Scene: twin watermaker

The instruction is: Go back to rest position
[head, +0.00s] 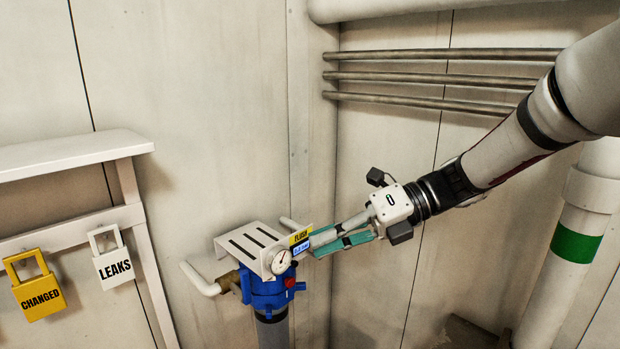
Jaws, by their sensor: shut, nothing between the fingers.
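My gripper (318,242) is at the middle of the head view, on the end of my arm, which reaches in from the upper right. Its teal-sided fingers are shut with nothing between them. The fingertips are right beside the yellow and blue label, marked FLUSH on its yellow part (300,237), on the blue filter unit (265,290). I cannot tell whether they touch it. The unit has a white slotted bracket (253,246) on top, a round gauge (281,261) and a red part at its side.
A white shelf frame (70,152) stands at the left, with a yellow CHANGED tag (40,298) and a white LEAKS tag (113,268). Three metal pipes (430,78) run along the wall behind my arm. A white pipe with a green band (576,236) stands at the right.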

